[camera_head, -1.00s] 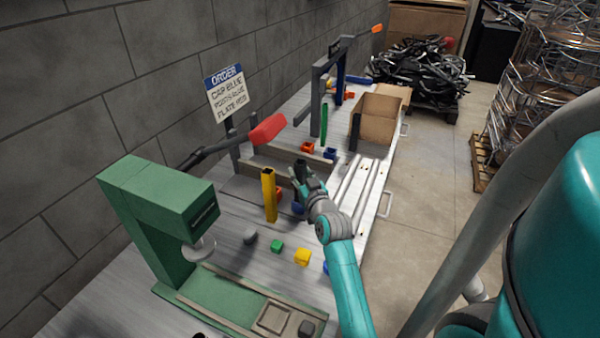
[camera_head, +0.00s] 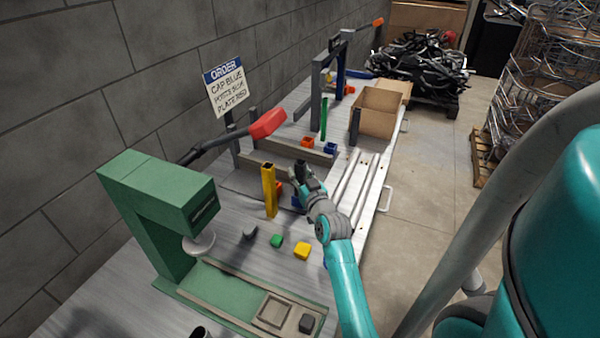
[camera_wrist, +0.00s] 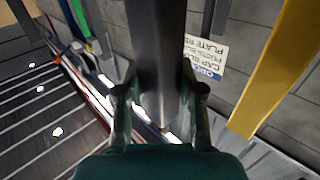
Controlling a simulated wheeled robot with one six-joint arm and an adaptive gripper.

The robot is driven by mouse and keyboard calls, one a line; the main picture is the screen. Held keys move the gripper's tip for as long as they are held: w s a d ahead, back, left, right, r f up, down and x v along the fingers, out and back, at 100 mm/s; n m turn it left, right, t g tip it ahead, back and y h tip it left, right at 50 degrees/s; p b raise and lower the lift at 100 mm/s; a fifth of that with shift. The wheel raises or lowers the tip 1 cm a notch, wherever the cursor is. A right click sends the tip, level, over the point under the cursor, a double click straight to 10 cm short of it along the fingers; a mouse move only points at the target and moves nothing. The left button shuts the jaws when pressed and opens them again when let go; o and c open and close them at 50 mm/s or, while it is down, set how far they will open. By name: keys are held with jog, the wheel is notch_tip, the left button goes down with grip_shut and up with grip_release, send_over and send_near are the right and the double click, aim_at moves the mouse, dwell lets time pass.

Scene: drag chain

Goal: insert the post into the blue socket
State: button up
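My gripper (camera_head: 308,178) is closed around a dark grey post (camera_wrist: 157,50), which stands up between the fingers in the wrist view. A blue square socket (camera_head: 331,148) with a dark opening sits on the bench beyond my gripper, beside an orange one (camera_head: 307,142). My gripper and the post are apart from that socket. Another blue piece (camera_head: 296,202) shows partly beside my gripper; its shape is mostly hidden.
A yellow post (camera_head: 269,190) stands left of my gripper. A green press (camera_head: 160,190) is at the near left. A red-handled lever (camera_head: 267,123), a green post (camera_head: 324,118) and a cardboard box (camera_head: 378,115) are farther back. Green (camera_head: 276,241) and yellow (camera_head: 302,250) blocks lie in front.

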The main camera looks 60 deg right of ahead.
jog(key=o, duration=0.4)
jog(key=shift+v, duration=3.75)
